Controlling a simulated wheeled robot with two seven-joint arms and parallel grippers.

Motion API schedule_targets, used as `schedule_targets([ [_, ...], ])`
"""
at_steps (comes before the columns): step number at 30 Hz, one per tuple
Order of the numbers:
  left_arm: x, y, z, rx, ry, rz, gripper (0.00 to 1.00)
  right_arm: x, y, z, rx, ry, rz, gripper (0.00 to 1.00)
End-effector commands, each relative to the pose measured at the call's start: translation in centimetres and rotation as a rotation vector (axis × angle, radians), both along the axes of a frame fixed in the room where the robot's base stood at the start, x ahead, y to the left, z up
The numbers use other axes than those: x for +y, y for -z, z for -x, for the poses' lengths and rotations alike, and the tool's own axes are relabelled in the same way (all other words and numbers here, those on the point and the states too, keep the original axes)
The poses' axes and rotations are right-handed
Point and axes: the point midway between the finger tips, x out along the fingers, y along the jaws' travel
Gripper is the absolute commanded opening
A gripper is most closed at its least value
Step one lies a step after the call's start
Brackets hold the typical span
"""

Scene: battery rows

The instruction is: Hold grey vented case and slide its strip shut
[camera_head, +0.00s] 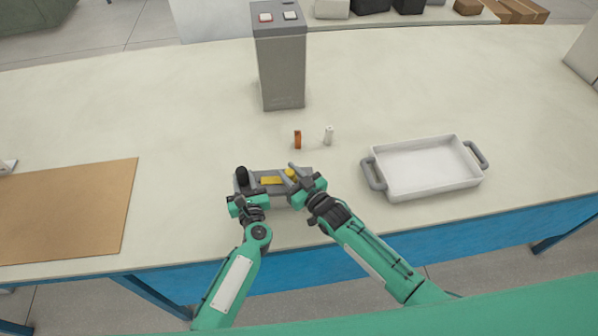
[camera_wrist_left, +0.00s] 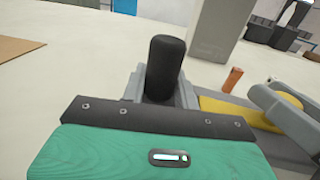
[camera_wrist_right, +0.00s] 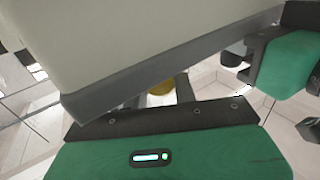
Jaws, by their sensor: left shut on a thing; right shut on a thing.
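The grey vented case (camera_head: 256,173) lies near the table's front edge, partly hidden by my grippers. A flat yellow piece (camera_head: 272,181) shows along its middle, also in the left wrist view (camera_wrist_left: 228,108). A black upright post (camera_head: 241,174) stands at its left end. My left gripper (camera_head: 243,192) is shut at that post (camera_wrist_left: 165,66), on the case's left end. My right gripper (camera_head: 299,182) is shut at a round yellow knob (camera_head: 290,173) at the case's right end. The knob shows between its fingers in the right wrist view (camera_wrist_right: 162,88). The strip's exact position is hidden.
An orange cell (camera_head: 297,140) and a white cell (camera_head: 328,135) stand behind the case. A tall grey box (camera_head: 281,70) with two buttons stands farther back. A white tray (camera_head: 425,168) is on the right, a brown board (camera_head: 70,210) on the left. Table between is clear.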

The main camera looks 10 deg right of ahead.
Motion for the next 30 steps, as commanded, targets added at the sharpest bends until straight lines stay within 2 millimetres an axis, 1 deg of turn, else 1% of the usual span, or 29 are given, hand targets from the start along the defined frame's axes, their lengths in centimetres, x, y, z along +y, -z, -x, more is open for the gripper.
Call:
schedule_targets([
  [1, -0.1, 0.0, 0.0, 0.0, 0.002, 0.0, 0.0, 0.7, 0.0, 0.1, 0.002, -0.001, -0.003, 0.0],
  [3, -0.1, 0.0, 0.0, 0.0, 0.002, 0.0, 0.0, 1.2, 0.0, 0.1, 0.002, -0.001, -0.002, 0.0],
  [12, -0.2, 0.0, 0.0, 0.0, 0.004, 0.0, 0.0, 1.5, 0.0, 0.1, 0.001, -0.003, 0.0, 0.0],
  [13, -0.2, 0.0, 0.0, 0.0, 0.005, 0.0, 0.0, 1.5, 0.0, 0.1, 0.001, -0.003, 0.0, 0.29],
  [16, -0.2, 0.0, 0.0, 0.0, 0.005, 0.0, 0.0, 1.5, 0.0, 0.1, 0.001, -0.003, 0.0, 0.49],
  [26, -0.1, 0.0, 0.0, 0.0, 0.002, 0.001, 0.0, 1.2, 0.0, 0.2, 0.001, -0.001, 0.0, 0.49],
  [30, -0.1, 0.0, 0.0, 0.0, 0.001, 0.001, 0.0, 0.5, 0.1, 1.4, 0.004, -0.001, 0.0, 0.49],
])
